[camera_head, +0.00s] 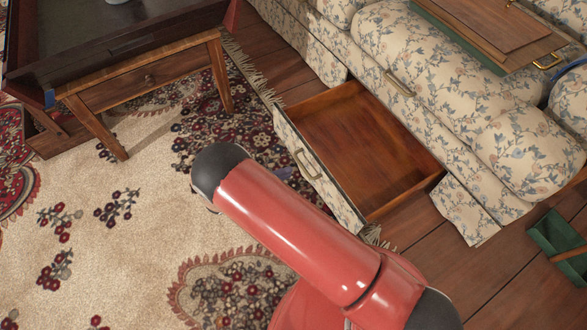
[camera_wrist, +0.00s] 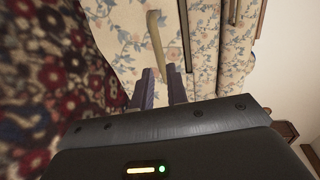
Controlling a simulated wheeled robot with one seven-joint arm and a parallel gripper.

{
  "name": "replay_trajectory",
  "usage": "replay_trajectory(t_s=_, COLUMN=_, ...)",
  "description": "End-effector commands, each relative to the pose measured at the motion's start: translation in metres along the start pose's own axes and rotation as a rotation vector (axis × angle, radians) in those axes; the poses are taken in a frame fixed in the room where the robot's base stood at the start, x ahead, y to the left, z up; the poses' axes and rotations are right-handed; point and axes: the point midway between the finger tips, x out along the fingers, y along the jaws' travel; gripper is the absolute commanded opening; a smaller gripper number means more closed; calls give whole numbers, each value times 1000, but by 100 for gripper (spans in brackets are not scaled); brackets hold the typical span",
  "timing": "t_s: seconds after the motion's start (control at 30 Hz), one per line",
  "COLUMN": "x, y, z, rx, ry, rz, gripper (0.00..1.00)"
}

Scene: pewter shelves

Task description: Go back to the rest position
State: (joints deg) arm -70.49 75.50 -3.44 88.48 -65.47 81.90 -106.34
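My gripper (camera_wrist: 162,75) shows in the wrist view with its two dark fingers apart and nothing clearly held between them. A pale curved handle (camera_wrist: 155,42) on a floral front lies just beyond the fingertips; I cannot tell whether they touch it.
A floral sofa (camera_head: 415,65) stands at the upper right with a wooden tray (camera_head: 490,25) on it. A wooden table (camera_head: 140,75) stands at the upper left. A green box (camera_head: 557,245) lies on the floor at right. The patterned rug (camera_head: 120,240) is open at left.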

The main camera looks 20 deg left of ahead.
Motion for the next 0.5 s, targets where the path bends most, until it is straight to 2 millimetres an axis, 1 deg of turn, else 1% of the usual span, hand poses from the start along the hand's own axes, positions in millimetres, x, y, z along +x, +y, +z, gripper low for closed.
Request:
replay_trajectory(t_s=0.03, x=-4, y=0, z=0, rx=0, ry=-1, rz=0, gripper=15)
replay_trajectory(t_s=0.13, x=-7, y=0, z=0, rx=-1, ry=-1, rz=0, gripper=15)
replay_trajectory(t_s=0.5, x=-6, y=0, z=0, rx=-1, ry=0, rz=0, gripper=15)
